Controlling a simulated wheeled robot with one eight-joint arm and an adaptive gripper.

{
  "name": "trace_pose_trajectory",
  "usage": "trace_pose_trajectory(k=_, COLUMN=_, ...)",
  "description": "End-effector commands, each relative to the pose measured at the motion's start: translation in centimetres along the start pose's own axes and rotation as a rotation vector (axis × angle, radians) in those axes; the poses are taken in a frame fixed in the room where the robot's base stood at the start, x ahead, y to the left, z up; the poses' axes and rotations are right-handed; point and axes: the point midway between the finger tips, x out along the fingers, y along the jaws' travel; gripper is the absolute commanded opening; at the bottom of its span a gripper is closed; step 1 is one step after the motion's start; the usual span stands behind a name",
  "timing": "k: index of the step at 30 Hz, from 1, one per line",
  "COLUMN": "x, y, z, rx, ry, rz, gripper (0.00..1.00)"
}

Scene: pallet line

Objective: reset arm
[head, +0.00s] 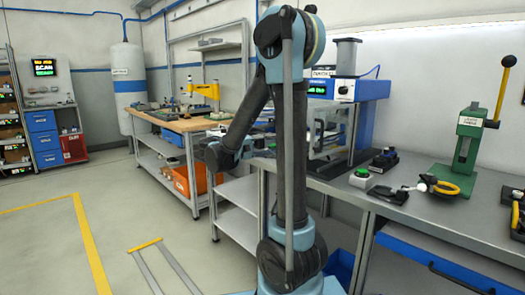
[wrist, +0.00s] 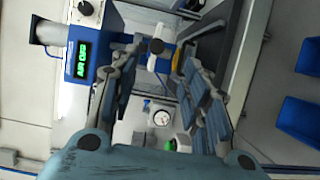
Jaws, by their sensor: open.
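My arm (head: 290,150) stands upright in the middle of the head view, bent at the top, with its forearm reaching down and to the left. In the head view the wrist end is a dark shape in front of the benches, and the fingers cannot be made out clearly. In the wrist view my gripper (wrist: 160,62) has its two fingers spread apart, with nothing held between them. Beyond the fingers are a round white gauge (wrist: 161,118) and a blue machine with a green display (wrist: 83,60).
A wooden-topped bench (head: 190,122) stands behind to the left. Open floor with yellow lines (head: 92,250) lies at the left.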

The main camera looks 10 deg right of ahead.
Motion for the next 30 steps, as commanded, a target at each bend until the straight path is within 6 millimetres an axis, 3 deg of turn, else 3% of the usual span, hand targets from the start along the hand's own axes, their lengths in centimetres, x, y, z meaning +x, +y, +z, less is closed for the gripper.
trace_pose_trajectory(k=5, x=1.6, y=-0.9, z=1.6, rx=-0.024, ry=0.0, rz=-0.086, gripper=0.43)
trace_pose_trajectory(k=15, x=4.7, y=-5.9, z=7.9, rx=-0.074, ry=0.011, rz=-0.429, gripper=0.43)
trace_pose_trajectory(k=23, x=4.2, y=-10.3, z=12.9, rx=-0.063, ry=0.021, rz=-0.698, gripper=0.43)
trace_pose_trajectory(k=30, x=1.9, y=-14.4, z=17.3, rx=-0.015, ry=0.031, rz=-0.949, gripper=0.43)
